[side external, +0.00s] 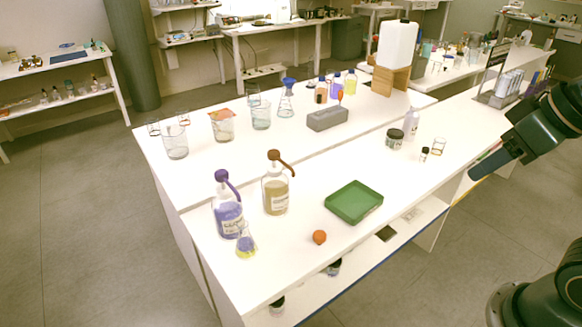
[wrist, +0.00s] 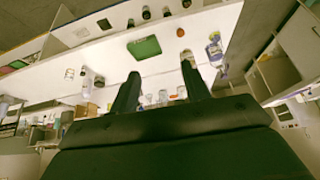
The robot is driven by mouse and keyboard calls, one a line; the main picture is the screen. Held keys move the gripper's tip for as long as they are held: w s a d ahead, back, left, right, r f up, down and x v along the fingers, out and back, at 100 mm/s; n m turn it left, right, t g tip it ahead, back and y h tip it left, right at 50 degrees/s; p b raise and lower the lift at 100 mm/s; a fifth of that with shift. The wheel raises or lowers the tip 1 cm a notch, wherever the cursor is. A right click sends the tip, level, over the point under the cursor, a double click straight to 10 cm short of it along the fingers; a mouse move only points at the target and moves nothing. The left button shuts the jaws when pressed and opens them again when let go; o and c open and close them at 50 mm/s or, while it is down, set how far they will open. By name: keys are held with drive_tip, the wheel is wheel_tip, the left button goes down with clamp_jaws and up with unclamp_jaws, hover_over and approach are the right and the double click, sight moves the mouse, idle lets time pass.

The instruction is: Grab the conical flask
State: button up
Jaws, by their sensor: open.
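A small conical flask (side external: 246,243) with yellow liquid stands upright on the bench at the near left corner in the side view, in front of a purple-capped bottle (side external: 228,205). A second conical flask (side external: 286,100) with a blue top stands on the far part of the bench. My gripper (wrist: 160,78) is open and empty in the wrist view, its two dark fingers spread apart over the bench. In the side view my arm is at the right, far from both flasks.
A brown-capped bottle (side external: 276,187) stands close to the purple-capped one. A green tray (side external: 354,202) and a small orange ball (side external: 319,237) lie to the right. A grey block (side external: 327,118) and several beakers stand farther back.

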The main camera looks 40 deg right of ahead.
drive_tip(key=w+a+f+m+y, duration=0.15)
drive_tip(key=w+a+m, duration=0.35)
drive_tip(key=w, duration=0.5)
drive_tip(key=w+a+f+m+y, duration=0.1)
drive_tip(key=w+a+f+m, duration=0.15)
drive_tip(key=w+m, duration=0.55)
drive_tip(key=m+g+y, duration=0.2)
drive_tip(key=m+y, duration=0.1)
drive_tip(key=m, duration=0.7)
approach(244, 233)
wheel_tip(244, 233, up, 2)
drive_tip(key=d, duration=0.1)
drive_tip(key=shift+s+d+r+n+h, duration=0.15)
drive_tip(key=shift+s+d+n+h, duration=0.05)
drive_tip(key=shift+s+n+h, duration=0.1)
drive_tip(key=shift+t, duration=0.3)
drive_tip(key=shift+x, duration=4.25)
drive_tip(key=shift+x, duration=2.6)
